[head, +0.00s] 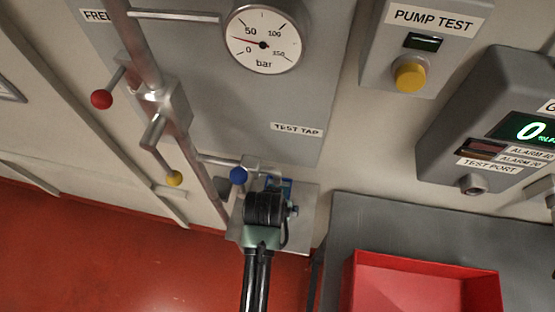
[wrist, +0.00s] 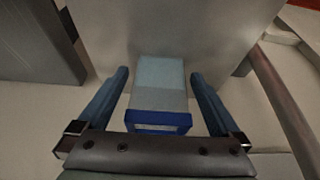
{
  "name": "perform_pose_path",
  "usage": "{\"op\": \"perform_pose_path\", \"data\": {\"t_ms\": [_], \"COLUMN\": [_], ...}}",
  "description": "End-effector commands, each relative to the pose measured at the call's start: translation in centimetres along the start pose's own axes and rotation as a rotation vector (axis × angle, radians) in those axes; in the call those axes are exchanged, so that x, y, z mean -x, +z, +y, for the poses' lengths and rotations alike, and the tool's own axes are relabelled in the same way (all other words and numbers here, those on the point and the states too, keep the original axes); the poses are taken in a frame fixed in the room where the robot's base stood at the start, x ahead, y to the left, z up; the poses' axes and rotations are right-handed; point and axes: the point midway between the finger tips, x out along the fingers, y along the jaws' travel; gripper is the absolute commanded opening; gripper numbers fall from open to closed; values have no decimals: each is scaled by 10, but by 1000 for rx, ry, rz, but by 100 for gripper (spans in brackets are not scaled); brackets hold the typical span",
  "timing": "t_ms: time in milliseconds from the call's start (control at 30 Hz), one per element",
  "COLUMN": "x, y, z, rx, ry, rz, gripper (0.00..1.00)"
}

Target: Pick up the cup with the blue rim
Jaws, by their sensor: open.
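The cup with the blue rim (wrist: 160,122) is in the middle of the wrist view. It looks square-sided, with pale grey-blue walls and a dark blue rim facing my wrist. My gripper (wrist: 160,76) is open, with one finger on each side of the cup. Narrow gaps show between the fingers and the walls, so it is not gripped. In the head view my gripper (head: 266,208) is beside the wall panel below the test tap. It hides most of the cup; a small blue patch behind it may be the rim.
A blue-knobbed tap handle (head: 238,175) sits close to my gripper's left. A pipe with red (head: 101,99) and yellow (head: 174,178) knobbed levers runs down the panel. A grey bench (head: 338,212) with a red tray (head: 425,262) stands to the right. Red floor lies left.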

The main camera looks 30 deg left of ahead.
Motion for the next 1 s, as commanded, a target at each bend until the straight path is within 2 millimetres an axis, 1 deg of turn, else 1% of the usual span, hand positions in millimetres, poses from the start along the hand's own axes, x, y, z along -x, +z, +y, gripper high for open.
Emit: {"op": "perform_pose_path", "data": {"t_ms": [33, 67, 100, 267, 400, 467, 500, 900, 1000], "x": [0, 0, 0, 0, 0, 0, 0, 4, 8], "y": [0, 0, 0, 0, 0, 0, 0, -2, 8], "z": [0, 0, 0, 0, 0, 0, 0, 0, 0], "rx": [0, 0, 0, 0, 0, 0, 0, -1, -1], "ry": [0, 0, 0, 0, 0, 0, 0, 0, 1], "rz": [0, 0, 0, 0, -1, -1, 0, 3, -2], "gripper": [96, 91, 84, 55, 30, 21, 12, 12, 12]}}
